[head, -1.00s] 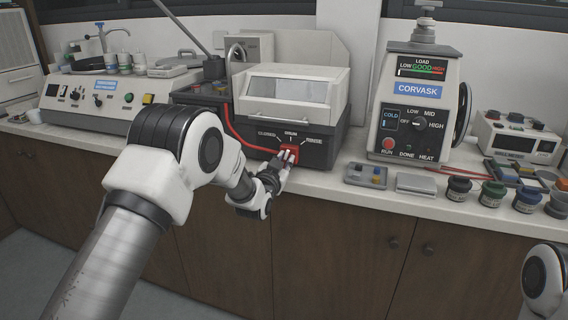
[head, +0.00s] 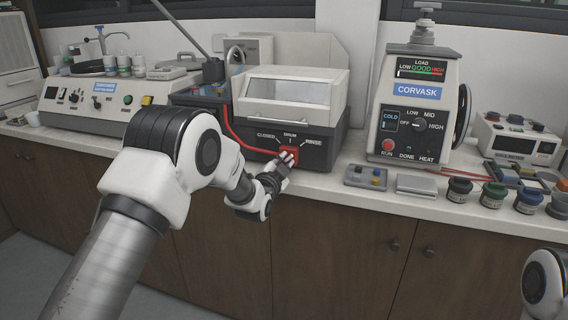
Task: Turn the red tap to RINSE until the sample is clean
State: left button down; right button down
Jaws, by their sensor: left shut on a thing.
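The red tap (head: 289,153) is on the front of a dark grey machine (head: 325,148) with a clear-windowed lid, below the labels CLOSED, DRUM and RINSE. My left gripper (head: 286,161) is shut on the red tap and covers part of it. Which label the tap points to is too small and hidden to tell. The sample is not visible; the lid window (head: 288,92) looks pale and shows nothing clear inside. Only a white link of my right arm shows at the lower right edge; its gripper is out of view.
The CORVASK press (head: 411,100) stands right of the machine. A small tray (head: 367,177), a grey block (head: 416,185) and several jars (head: 493,194) line the bench's front right. A polisher (head: 100,100) stands at left. A red hose (head: 236,135) runs beside the machine.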

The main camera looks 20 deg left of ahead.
pick_arm(q)
jog(key=c, duration=1.1)
grip_release()
jog(key=s, duration=1.2)
jog(key=shift+a, duration=0.2)
